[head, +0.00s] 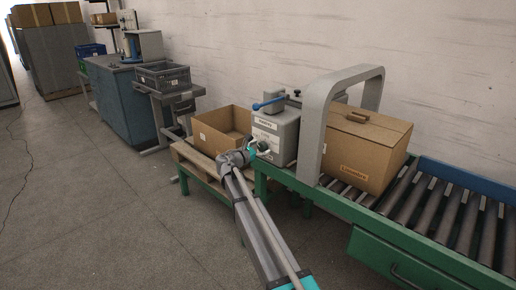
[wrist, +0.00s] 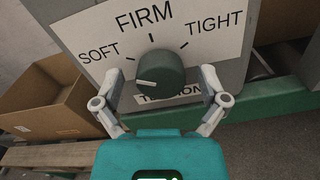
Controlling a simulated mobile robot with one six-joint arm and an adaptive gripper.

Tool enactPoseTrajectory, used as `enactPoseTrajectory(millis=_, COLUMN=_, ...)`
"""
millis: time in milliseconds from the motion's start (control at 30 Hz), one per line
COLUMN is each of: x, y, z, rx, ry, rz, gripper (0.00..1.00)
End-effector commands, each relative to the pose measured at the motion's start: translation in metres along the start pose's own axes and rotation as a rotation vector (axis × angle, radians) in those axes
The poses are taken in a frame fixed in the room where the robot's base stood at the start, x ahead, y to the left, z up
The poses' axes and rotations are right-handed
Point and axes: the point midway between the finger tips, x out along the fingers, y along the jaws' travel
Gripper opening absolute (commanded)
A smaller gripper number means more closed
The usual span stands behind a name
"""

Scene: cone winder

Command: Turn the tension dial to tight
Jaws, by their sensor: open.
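The tension dial (wrist: 162,74) is a dark green round knob on a white plate (wrist: 95,42) marked SOFT, FIRM and TIGHT. Its white pointer mark faces left, on the SOFT side, away from TIGHT at the right. My gripper (wrist: 161,80) is open, with one finger on each side of the dial. Gaps show between the fingers and the knob. The word TENSION below the dial is partly hidden. In the head view, my gripper (head: 257,149) is at the front of the grey machine (head: 284,128), and the dial is hard to make out there.
An open cardboard box (head: 213,128) stands left of the machine on a wooden pallet. A grey arch (head: 312,130) and a closed cardboard box (head: 362,150) stand to the right, on the roller conveyor (head: 440,205).

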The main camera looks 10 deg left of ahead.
Motion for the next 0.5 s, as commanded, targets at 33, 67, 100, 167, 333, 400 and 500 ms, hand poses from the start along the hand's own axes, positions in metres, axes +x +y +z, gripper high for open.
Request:
enactPoseTrajectory(millis=33, x=0.0000, y=0.0000, z=0.0000, rx=0.000, ry=0.000, rz=0.000, gripper=0.93)
enactPoseTrajectory(millis=67, x=0.0000, y=0.0000, z=0.0000, rx=0.000, ry=0.000, rz=0.000, gripper=0.93)
enactPoseTrajectory(millis=100, x=-0.0001, y=0.0000, z=0.0000, rx=0.000, ry=0.000, rz=0.000, gripper=0.93)
enactPoseTrajectory(millis=167, x=-0.0002, y=0.0000, z=0.0000, rx=0.000, ry=0.000, rz=0.000, gripper=0.93)
enactPoseTrajectory(millis=333, x=-0.0003, y=0.0000, z=0.0000, rx=0.000, ry=0.000, rz=0.000, gripper=0.63)
enactPoseTrajectory(millis=400, x=-0.0003, y=0.0000, z=0.0000, rx=0.000, ry=0.000, rz=0.000, gripper=0.50)
enactPoseTrajectory(millis=500, x=-0.0003, y=0.0001, z=0.0000, rx=0.000, ry=0.000, rz=0.000, gripper=0.32)
